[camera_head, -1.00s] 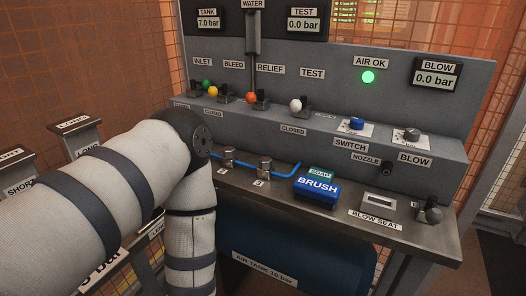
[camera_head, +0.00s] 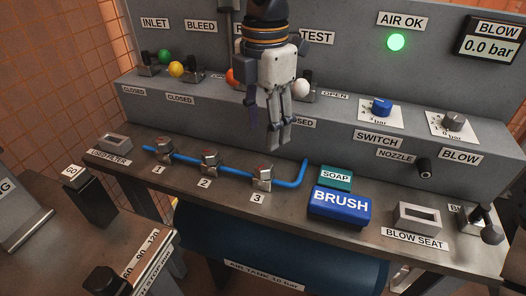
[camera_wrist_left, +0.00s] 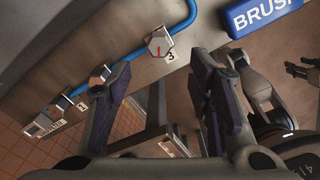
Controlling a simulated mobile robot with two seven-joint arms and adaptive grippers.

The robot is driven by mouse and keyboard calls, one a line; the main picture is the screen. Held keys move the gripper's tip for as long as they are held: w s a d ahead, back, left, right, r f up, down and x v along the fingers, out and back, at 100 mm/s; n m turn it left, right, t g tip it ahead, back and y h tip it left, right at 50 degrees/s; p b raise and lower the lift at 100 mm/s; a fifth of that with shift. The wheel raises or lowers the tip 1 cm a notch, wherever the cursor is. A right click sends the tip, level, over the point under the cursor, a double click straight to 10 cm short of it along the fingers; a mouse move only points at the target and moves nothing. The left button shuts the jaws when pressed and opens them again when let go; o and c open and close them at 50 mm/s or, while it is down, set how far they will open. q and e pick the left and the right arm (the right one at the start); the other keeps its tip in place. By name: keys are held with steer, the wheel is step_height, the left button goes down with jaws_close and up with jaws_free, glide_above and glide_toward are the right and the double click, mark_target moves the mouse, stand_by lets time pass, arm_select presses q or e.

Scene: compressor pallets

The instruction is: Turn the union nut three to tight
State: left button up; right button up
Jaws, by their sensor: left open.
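Union nut three (camera_head: 262,177) is a metal hex nut with a reddish mark, on the blue tube (camera_head: 232,170) above label 3. It also shows in the left wrist view (camera_wrist_left: 158,43), where its red line is visible. Union nuts one (camera_head: 164,146) and two (camera_head: 209,160) sit farther left on the tube. My left gripper (camera_head: 279,143) points down, open and empty, above and behind nut three in the head view. In the left wrist view its fingers (camera_wrist_left: 160,72) are spread, with nut three beyond the tips and not touching. A pronged grey part at that view's right edge may be my right gripper.
The blue brush block (camera_head: 340,206) and green soap block (camera_head: 336,178) stand right of nut three. The blow seat (camera_head: 418,217) is farther right. Valves with coloured knobs line the raised ledge (camera_head: 215,105) behind. The air OK lamp (camera_head: 397,42) glows green.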

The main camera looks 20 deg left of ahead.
mark_target(264, 165)
arm_select(q)
step_height(264, 165, down, 9)
steer(key=shift+a+r, duration=0.1)
steer(key=shift+r, duration=0.05)
jaws_close()
